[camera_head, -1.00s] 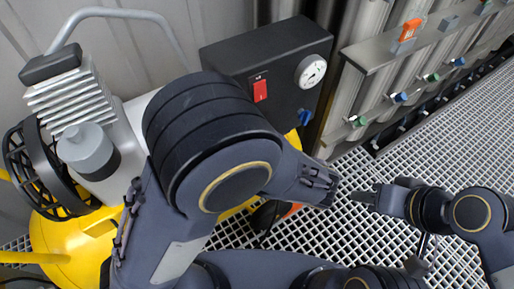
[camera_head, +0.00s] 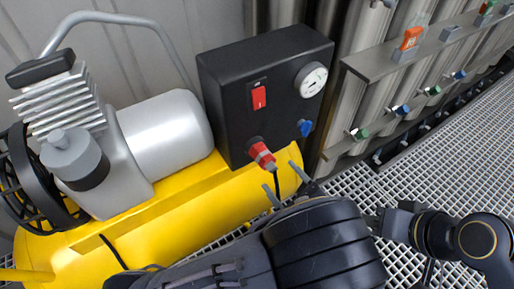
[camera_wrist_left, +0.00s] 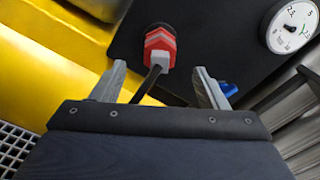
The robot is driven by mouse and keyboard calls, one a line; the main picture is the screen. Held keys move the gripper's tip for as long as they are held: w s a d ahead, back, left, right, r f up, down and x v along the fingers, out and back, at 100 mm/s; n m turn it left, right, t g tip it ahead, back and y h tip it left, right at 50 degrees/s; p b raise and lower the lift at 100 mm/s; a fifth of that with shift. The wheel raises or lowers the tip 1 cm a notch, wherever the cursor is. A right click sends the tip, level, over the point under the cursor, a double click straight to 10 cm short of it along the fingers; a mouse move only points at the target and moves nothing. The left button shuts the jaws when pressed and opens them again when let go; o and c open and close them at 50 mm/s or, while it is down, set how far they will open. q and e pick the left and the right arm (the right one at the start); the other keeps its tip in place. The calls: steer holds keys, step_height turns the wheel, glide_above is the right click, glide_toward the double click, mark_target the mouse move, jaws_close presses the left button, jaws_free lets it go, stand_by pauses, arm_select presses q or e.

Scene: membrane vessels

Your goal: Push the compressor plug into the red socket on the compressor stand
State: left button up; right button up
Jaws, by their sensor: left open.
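The red plug (camera_head: 265,160), with a grey band, sits at the red socket (camera_head: 254,145) low on the front of the black box of the compressor stand (camera_head: 222,100). No gap shows between plug and socket, but I cannot tell how deep it is. Its black cable (camera_wrist_left: 148,84) hangs down between my fingers. The plug (camera_wrist_left: 160,48) also shows in the left wrist view, just beyond the fingertips. My left gripper (camera_head: 285,181) is open, below the plug and apart from it.
The yellow tank (camera_head: 185,208) lies below the box. A red switch (camera_head: 259,98), gauge (camera_head: 311,80) and blue valve (camera_head: 305,128) are on the box. A grey rail (camera_head: 385,62) with valves and vessels stands at right. Grating is open at far right.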

mark_target(264, 158)
arm_select(q)
steer(key=shift+x, duration=4.2)
steer(key=c, duration=1.3)
steer(key=shift+v, duration=3)
